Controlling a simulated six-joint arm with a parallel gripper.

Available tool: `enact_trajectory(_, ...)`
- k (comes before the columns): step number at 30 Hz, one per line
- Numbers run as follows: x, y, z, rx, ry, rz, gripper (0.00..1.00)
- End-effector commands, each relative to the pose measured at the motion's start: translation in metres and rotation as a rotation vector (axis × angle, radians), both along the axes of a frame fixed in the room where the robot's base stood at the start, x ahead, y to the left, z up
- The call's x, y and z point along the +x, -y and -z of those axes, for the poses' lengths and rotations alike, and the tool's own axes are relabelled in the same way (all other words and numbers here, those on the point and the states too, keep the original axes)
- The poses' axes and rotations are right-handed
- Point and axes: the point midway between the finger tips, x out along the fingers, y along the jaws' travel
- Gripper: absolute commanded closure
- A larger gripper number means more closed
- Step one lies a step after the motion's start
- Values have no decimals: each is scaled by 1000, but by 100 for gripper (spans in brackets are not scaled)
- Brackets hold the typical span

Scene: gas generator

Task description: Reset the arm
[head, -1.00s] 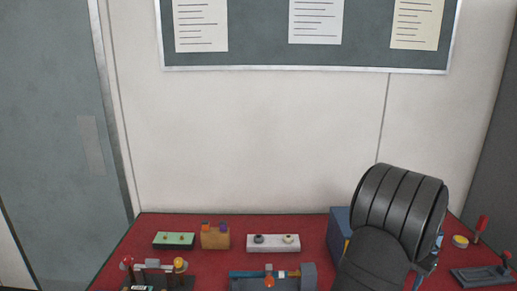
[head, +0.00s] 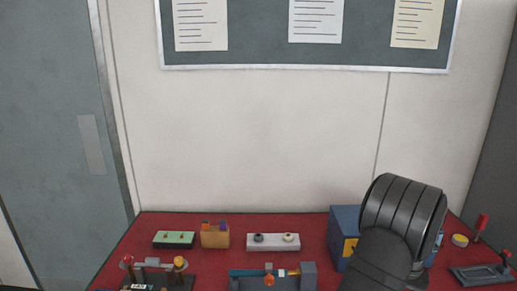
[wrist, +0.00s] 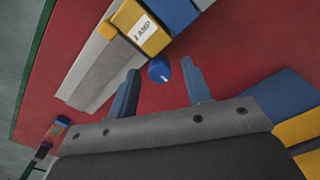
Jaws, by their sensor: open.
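My gripper (wrist: 160,67) shows in the wrist view with its two blue-grey fingers apart. A round blue knob (wrist: 159,70) appears between the fingertips; I cannot tell whether it is touched, and nothing is visibly clamped. In the head view my black arm link fills the lower right and hides part of the table; the gripper itself cannot be made out there.
The red table (head: 200,264) holds a green block (head: 174,240), a tan block (head: 215,238), a white two-knob block (head: 272,242), a grey fixture (head: 306,277) and a blue box (head: 343,222). A yellow "2 AMP" block (wrist: 133,22) lies beyond my fingers.

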Motion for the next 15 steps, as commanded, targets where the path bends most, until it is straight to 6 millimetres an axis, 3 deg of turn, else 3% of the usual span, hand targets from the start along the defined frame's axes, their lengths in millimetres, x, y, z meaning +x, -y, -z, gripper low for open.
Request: enact_trajectory(15,0,0,0,0,0,-421,55)
